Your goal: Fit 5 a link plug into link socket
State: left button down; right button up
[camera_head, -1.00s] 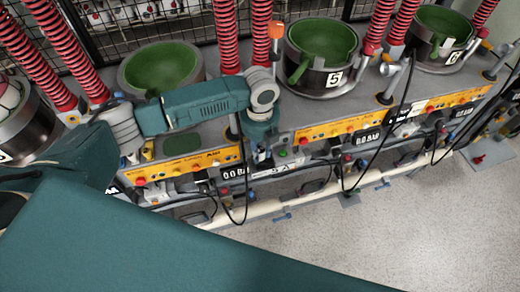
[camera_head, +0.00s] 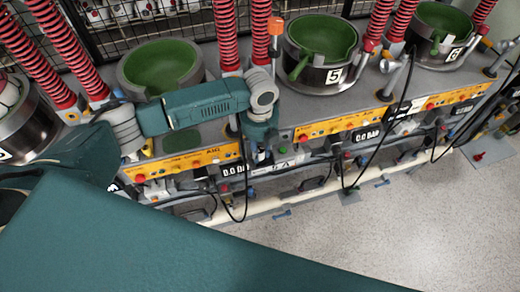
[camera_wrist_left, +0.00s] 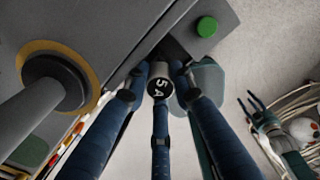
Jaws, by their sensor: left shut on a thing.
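The link plug (camera_wrist_left: 158,83), a small light cylinder marked "5 A", is held between the dark blue fingers of my left gripper (camera_wrist_left: 160,92) in the left wrist view. In the head view my left gripper (camera_head: 258,150) points down at the front of the machine row, just below the yellow panels. The plug is hard to make out there. A label "5 A" (camera_head: 283,166) shows on the grey strip just right of the gripper. The link socket's opening is not clearly visible. My right gripper (camera_wrist_left: 254,106) appears at the right of the wrist view, fingers apart and empty.
Press 5 (camera_head: 320,58) with its green bowl stands behind, and press 6 (camera_head: 440,38) stands farther right. Black cables (camera_head: 242,200) hang at the front. A green button (camera_wrist_left: 206,27) is close to the gripper.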

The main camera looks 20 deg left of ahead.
pick_arm(q)
jog(key=shift+w+a+f, duration=0.1)
jog(key=shift+f, duration=0.15)
jog(key=shift+f, duration=0.2)
jog(key=c, duration=1.4)
grip_release()
jog(key=shift+r, duration=0.1)
jog(key=shift+w+a, duration=0.1)
jog(key=shift+a, duration=0.05)
jog(key=shift+w+r, duration=0.15)
jog(key=shift+r, duration=0.4)
jog(key=r, duration=0.7)
jog(key=s+r, duration=0.1)
jog(key=r, duration=0.3)
jog(key=shift+d, duration=0.35)
jog(key=shift+d+f, duration=0.1)
